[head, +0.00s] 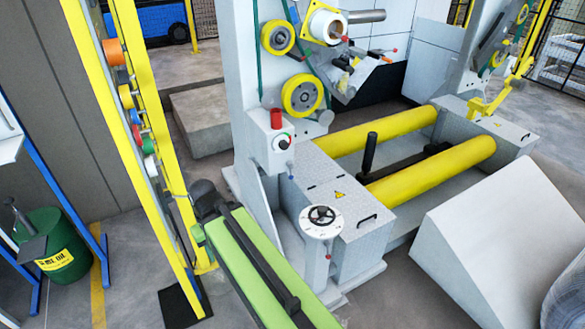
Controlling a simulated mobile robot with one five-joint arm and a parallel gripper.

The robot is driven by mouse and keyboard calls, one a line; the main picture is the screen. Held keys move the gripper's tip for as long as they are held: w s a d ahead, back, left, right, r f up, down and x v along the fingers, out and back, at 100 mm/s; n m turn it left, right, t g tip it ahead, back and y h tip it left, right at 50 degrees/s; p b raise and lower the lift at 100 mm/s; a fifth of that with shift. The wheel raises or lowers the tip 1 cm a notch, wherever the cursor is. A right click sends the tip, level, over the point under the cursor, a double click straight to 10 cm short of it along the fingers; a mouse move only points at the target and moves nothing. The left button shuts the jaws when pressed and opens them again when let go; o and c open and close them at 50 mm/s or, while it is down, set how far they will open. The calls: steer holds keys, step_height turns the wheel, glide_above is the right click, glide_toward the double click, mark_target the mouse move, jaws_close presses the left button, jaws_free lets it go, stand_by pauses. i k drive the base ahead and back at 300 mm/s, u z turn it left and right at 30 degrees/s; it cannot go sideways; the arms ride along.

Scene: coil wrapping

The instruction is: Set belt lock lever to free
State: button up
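I cannot tell for sure which part is the belt lock lever, and no lever's label is readable. A small red-tipped lever (328,257) hangs below the round white handwheel plate (321,220) at the front of the machine. A small blue-tipped lever (290,165) sits under the dial (282,142) on the grey column. Another red-tipped handle (345,39) is by the white roll (326,25) higher up. Their set positions are too small to read. My gripper is not in view.
Two yellow rollers (432,172) lie across the machine bed. A green and black beam (262,262) reaches toward the bottom edge. A yellow frame (130,110) with coloured knobs stands left, near a green drum (62,245). A pale sloped block (500,235) fills the right front.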

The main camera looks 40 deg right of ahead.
mark_target(288, 163)
steer(key=u, duration=0.25)
steer(key=i, duration=1.05)
steer(key=u, duration=0.15)
